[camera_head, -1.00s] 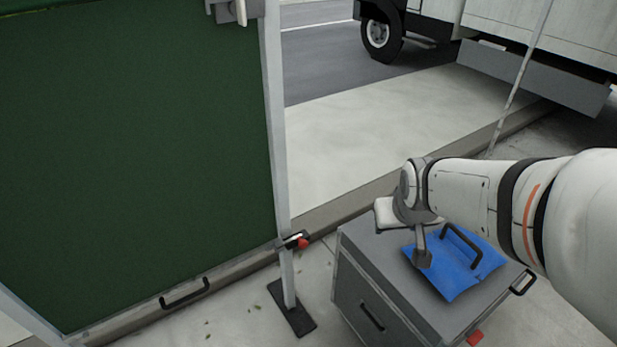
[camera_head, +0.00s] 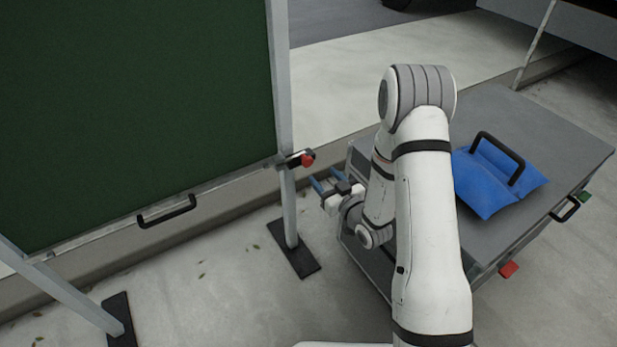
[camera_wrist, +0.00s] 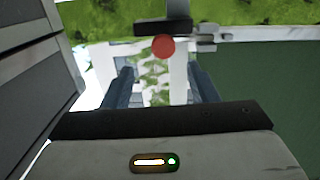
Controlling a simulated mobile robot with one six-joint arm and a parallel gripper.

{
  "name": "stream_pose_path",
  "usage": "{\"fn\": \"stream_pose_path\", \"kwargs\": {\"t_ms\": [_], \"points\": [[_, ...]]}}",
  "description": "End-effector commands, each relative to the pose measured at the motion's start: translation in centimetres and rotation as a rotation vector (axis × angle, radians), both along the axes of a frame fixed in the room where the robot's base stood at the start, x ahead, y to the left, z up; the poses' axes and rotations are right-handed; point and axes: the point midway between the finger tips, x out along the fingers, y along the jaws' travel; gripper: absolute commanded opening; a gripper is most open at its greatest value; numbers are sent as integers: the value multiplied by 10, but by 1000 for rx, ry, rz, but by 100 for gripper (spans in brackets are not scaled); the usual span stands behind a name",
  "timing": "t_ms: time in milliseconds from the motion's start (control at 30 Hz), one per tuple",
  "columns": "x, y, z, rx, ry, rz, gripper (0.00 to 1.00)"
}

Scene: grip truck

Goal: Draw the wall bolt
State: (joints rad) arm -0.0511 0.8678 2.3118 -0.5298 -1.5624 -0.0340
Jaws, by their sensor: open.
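The wall bolt (camera_head: 297,162) is a small dark fitting with a red knob (camera_head: 307,160). It sits on the grey post at the lower right corner of the green wall panel (camera_head: 140,110). My gripper (camera_head: 325,182) is open and empty, just right of and a little below the knob, apart from it. In the wrist view the fingers (camera_wrist: 163,82) stand apart, with the red knob (camera_wrist: 162,47) beyond their tips and roughly centred between them. The dark bolt body (camera_wrist: 163,27) shows just above the knob there.
A grey chest (camera_head: 535,125) stands close at the right of my gripper, with a blue bag (camera_head: 500,185) with a black handle on top. The post's dark foot plate (camera_head: 294,254) lies on the floor. A black handle (camera_head: 167,212) is on the panel's lower edge.

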Motion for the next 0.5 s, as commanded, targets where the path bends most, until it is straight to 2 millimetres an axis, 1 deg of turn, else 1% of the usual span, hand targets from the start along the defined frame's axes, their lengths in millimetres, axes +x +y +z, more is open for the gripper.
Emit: {"fn": "stream_pose_path", "kwargs": {"t_ms": [33, 167, 267, 500], "points": [[-2, 2, -9, 16, -10, 7, 53], [1, 6, -11, 35, -28, 15, 53], [11, 14, -10, 36, -31, 16, 53], [43, 35, -10, 36, -30, 15, 53]]}}
